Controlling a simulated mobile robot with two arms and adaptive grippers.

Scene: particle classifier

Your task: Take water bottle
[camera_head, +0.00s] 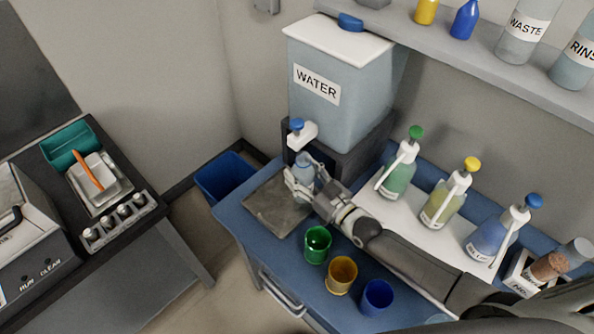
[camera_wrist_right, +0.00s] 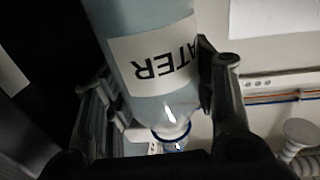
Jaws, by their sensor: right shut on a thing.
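The small bluish water bottle (camera_head: 303,168) is between the fingers of my right gripper (camera_head: 299,184), below the tap (camera_head: 300,134) of the large water container (camera_head: 335,85). In the right wrist view the bottle (camera_wrist_right: 150,45) shows a white label with part of the word WATER, upside down. The two dark fingers of my right gripper (camera_wrist_right: 160,100) are on either side of it, shut on it. I cannot tell whether the bottle's base touches anything. My left gripper is not in view.
A grey plate (camera_head: 272,208) lies on the blue bench, left of the gripper. Green (camera_head: 317,245), yellow (camera_head: 341,275) and blue (camera_head: 377,297) cups stand in front of my right arm. Green, yellow and blue-capped bottles stand behind it. A shelf (camera_head: 480,60) overhangs at top right.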

